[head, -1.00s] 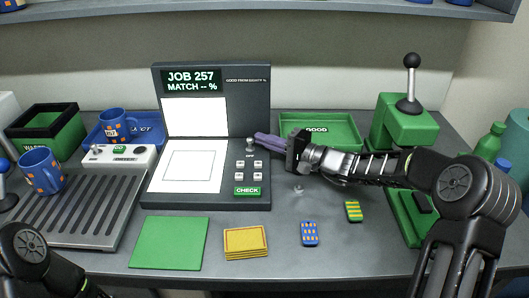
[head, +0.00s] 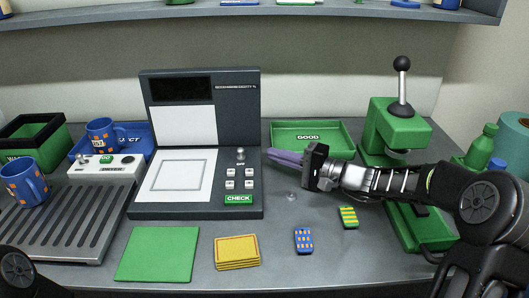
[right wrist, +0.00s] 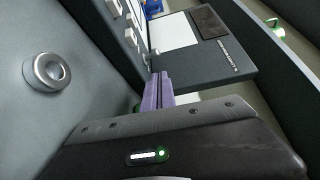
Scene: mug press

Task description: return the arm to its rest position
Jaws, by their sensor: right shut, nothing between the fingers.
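My right arm (head: 440,185) reaches in from the right in the head view. Its gripper (head: 270,154) has purple fingers, shut and empty, pointing left. The fingertips are just right of the check console (head: 250,180), apart from its toggle switch (head: 240,154). In the right wrist view the shut fingers (right wrist: 158,82) show beside the console's edge. Only a dark joint of my left arm (head: 18,268) shows at the lower left corner; its gripper is out of view.
The green press (head: 396,130) stands close behind my right forearm. A green GOOD tray (head: 310,126) lies behind the gripper. Patterned blue (head: 303,240) and green-yellow (head: 348,217) pieces, a yellow stack (head: 237,251) and a green mat (head: 158,254) lie in front. Blue mugs (head: 25,182) stand left.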

